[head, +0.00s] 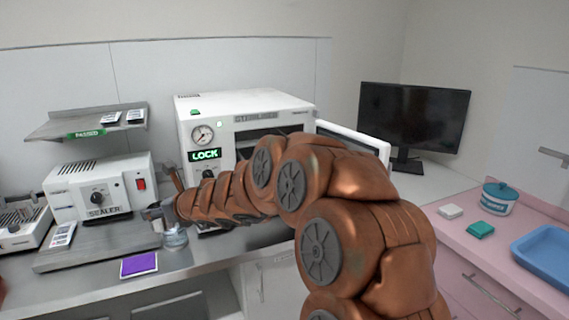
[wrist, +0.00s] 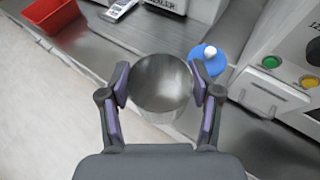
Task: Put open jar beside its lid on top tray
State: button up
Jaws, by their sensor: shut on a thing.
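The open jar (wrist: 162,84) is clear and round. It sits between the two fingers of my gripper (wrist: 163,86) in the wrist view, with its open mouth towards the camera. In the head view the jar (head: 175,240) shows below my gripper (head: 158,212), low over the steel counter; I cannot tell whether it touches it. A blue lid with a white knob (wrist: 209,55) lies on the counter just right of the jar in the wrist view. The white sterilizer (head: 197,115) stands open; tray edges (head: 262,137) show inside, partly hidden by my arm.
The open sterilizer door (head: 352,137) sticks out to the right. The sealer (head: 97,188) stands left, on a steel platform (head: 112,242). A purple pad (head: 139,265) lies near the counter's front edge. A red bin (wrist: 50,14) is at the wrist view's upper left.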

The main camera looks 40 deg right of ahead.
jog(key=shift+d+r, duration=0.65)
jog(key=shift+d, duration=0.05)
jog(key=s+d+r+m+h+b, duration=0.15)
jog(key=s+d+r, duration=0.25)
jog(key=d, duration=0.4)
jog(key=s+d+r+m+h, duration=0.1)
jog(key=s+d+r+h, duration=0.1)
jog(key=s+d+r, duration=0.45)
jog(key=s+d+r+m+h, duration=0.1)
jog(key=s+d+r+m, duration=0.15)
jog(key=d, duration=0.75)
jog(key=shift+n+t, duration=0.3)
jog(key=shift+n, duration=0.2)
jog(key=w+d, duration=0.1)
jog(key=d, duration=0.3)
jog(key=w+d+f+p, duration=0.1)
jog(key=w+d, duration=0.1)
jog(key=d, duration=0.3)
jog(key=w+d+p, duration=0.1)
jog(key=w+d, duration=0.1)
jog(key=d, duration=0.3)
jog(key=shift+w+f, duration=0.15)
jog(key=shift+w+d, duration=0.15)
jog(key=shift+d, duration=0.25)
jog(key=shift+f, duration=1.75)
jog(key=shift+f, duration=0.2)
